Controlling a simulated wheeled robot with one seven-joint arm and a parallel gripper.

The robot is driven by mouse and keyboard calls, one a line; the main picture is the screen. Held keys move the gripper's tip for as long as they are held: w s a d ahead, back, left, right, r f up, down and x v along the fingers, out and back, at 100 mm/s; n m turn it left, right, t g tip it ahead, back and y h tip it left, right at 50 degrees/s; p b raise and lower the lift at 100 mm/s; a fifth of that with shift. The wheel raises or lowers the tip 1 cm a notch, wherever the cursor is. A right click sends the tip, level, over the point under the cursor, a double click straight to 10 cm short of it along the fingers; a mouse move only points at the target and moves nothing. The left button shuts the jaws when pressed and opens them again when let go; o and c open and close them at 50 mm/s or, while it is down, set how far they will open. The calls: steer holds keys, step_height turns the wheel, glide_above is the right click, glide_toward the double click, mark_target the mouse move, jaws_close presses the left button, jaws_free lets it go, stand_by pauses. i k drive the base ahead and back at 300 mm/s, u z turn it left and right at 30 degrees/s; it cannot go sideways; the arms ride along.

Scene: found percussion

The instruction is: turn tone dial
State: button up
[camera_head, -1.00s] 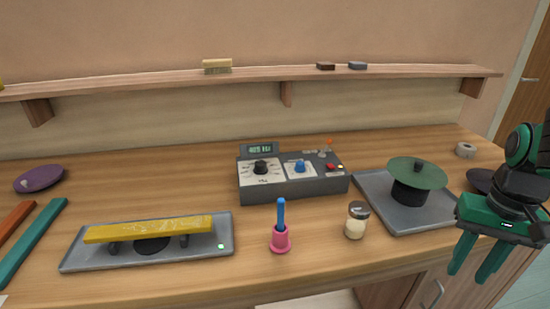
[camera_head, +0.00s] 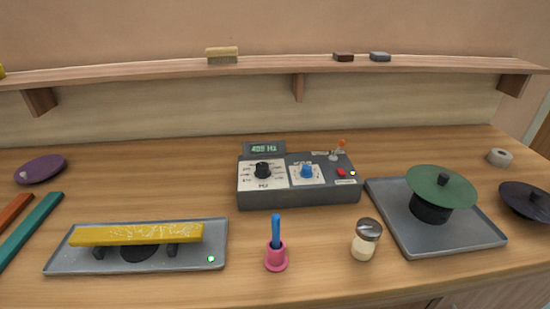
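A dark grey control box (camera_head: 298,197) stands near the middle of the wooden table. Its sloped top carries a black dial (camera_head: 263,170) on a white plate at the left, with Hz lettering below it. A blue dial (camera_head: 307,171) sits on a second white plate to its right. A small lit display (camera_head: 264,149) at the back left of the box reads about 405 Hz, the digits being blurred. A red button (camera_head: 341,173) and an orange-tipped lever (camera_head: 341,146) are at the box's right. My gripper is out of the picture.
A grey tray (camera_head: 62,262) holds a yellow bar (camera_head: 136,234) on supports. A pink holder (camera_head: 276,259) with a blue stick and a shaker jar (camera_head: 366,240) stand in front of the box. Another tray (camera_head: 463,240) bears a green disc (camera_head: 441,187). A shelf (camera_head: 150,71) runs behind.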

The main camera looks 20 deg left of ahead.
mark_target(262, 171)
steer(key=u, duration=0.05)
steer(key=k, duration=1.05)
steer(key=u, duration=0.9)
steer(key=i, duration=1.05)
steer(key=z, duration=0.05)
